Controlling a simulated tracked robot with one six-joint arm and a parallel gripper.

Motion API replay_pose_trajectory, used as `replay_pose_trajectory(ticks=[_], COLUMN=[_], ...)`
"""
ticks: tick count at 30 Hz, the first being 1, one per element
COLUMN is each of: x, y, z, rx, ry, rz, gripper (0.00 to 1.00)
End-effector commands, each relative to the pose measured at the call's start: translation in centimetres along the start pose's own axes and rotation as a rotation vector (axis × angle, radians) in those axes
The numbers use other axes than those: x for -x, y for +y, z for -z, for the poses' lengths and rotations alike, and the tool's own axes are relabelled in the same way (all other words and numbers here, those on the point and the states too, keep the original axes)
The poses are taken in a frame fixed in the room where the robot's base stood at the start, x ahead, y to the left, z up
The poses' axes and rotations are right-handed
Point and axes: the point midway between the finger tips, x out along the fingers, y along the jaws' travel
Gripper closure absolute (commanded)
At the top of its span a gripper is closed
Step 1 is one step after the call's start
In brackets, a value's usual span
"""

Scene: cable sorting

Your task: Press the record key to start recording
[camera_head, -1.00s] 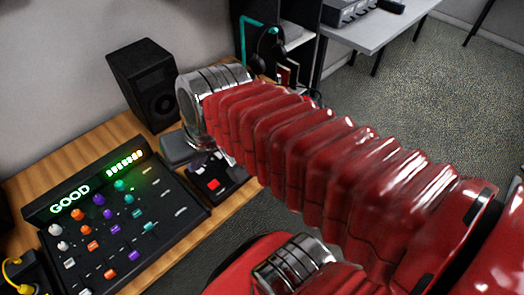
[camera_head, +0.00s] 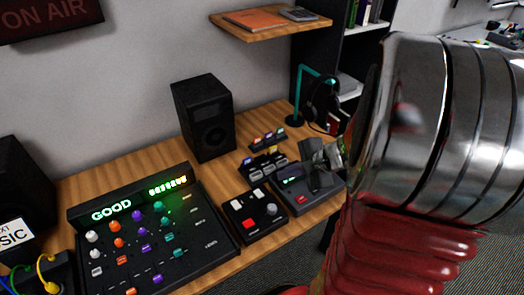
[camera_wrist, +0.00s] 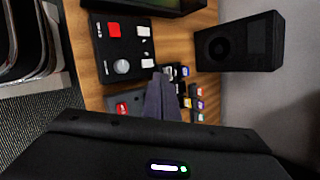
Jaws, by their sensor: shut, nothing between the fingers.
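A dark recorder box (camera_head: 322,198) with a small green display and a red key (camera_head: 300,198) on its front sits at the right end of the wooden desk. The red key also shows in the wrist view (camera_wrist: 122,108), at the edge of my dark wrist housing, which hides most of the recorder. My gripper (camera_head: 314,186) is shut and empty, its grey fingers over the recorder, right of and behind the red key. Its fingers also show in the wrist view (camera_wrist: 161,74). I cannot tell whether they touch the recorder.
Left of the recorder is a small control box (camera_head: 255,215) with a red button, white keys and a knob. Colored cartridges in a rack (camera_head: 264,167) stand behind. A mixer (camera_head: 150,235) reading GOOD, a black speaker (camera_head: 205,118) and a headphone stand (camera_head: 297,100) share the desk.

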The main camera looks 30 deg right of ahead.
Motion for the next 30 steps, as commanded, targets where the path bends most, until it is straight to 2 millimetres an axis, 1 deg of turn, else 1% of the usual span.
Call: replay_pose_trajectory(ticks=[1, 3, 6, 9, 12, 23, 30], x=[-0.1, 0.0, 0.1, 0.2, 0.2, 0.1, -0.9], y=[0.4, 0.7, 1.1, 1.3, 1.4, 1.5, 2.3], z=[2.0, 4.3, 6.9, 8.3, 8.8, 8.8, 9.2], rx=[-0.082, -0.18, -0.285, -0.344, -0.364, -0.362, -0.364], ry=[0.011, 0.024, 0.042, 0.052, 0.055, 0.055, 0.053], rz=[0.024, 0.061, 0.104, 0.129, 0.137, 0.136, 0.135], gripper=[1.0, 1.0, 1.0, 1.0, 1.0, 1.0, 1.0])
